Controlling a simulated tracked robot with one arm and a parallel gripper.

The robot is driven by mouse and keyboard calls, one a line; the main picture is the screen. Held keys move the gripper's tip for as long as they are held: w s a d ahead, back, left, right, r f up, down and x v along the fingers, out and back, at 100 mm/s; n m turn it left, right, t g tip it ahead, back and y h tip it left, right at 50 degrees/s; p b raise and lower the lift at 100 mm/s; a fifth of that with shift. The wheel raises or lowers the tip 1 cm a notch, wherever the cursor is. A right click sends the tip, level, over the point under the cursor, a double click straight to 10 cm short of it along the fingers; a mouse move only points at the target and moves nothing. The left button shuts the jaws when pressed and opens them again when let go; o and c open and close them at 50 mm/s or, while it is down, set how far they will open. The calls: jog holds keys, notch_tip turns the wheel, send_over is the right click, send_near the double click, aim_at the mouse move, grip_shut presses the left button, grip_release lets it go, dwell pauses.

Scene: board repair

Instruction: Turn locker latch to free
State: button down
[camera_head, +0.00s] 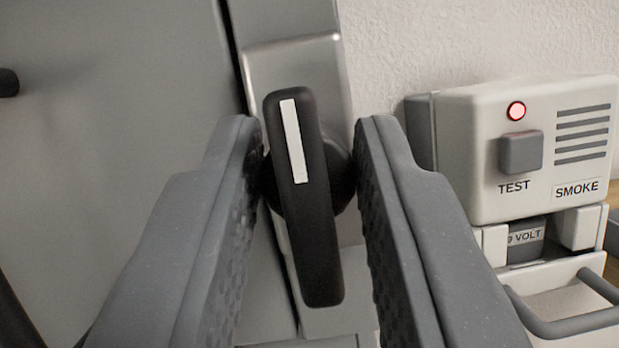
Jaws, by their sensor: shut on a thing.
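The locker latch (318,235) is a black handle with a white stripe near its upper end. It stands nearly upright, with its top leaning slightly left, on a round black hub. It is mounted on a grey metal plate (295,75) at the edge of the locker door (120,90). My gripper (310,135) has one finger on each side of the latch, with the fingertips at the hub, and is shut on it. The fingers hide the sides of the hub and part of the plate.
Right of the latch is a smoke alarm box (475,150) with a lit red light and a TEST button (520,152). Below it is an open tray (555,285) with a grey handle, near my right finger. A pale wall (430,45) lies behind.

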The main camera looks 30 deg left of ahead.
jog(key=c, duration=2.2)
grip_release()
jog(key=shift+n+g+y+p, duration=0.3)
jog(key=shift+n+y+p, duration=0.3)
jog(key=shift+n, duration=0.8)
jog(key=c, duration=2.2)
grip_release()
jog(key=shift+y, duration=0.3)
jog(key=c, duration=2.2)
grip_release()
jog(key=c, duration=1.5)
grip_release()
jog(key=b+v, duration=0.4)
jog(key=v, duration=0.9)
jog(key=shift+s+d+f, duration=0.1)
jog(key=shift+s+f, duration=0.05)
jog(key=shift+s, duration=0.2)
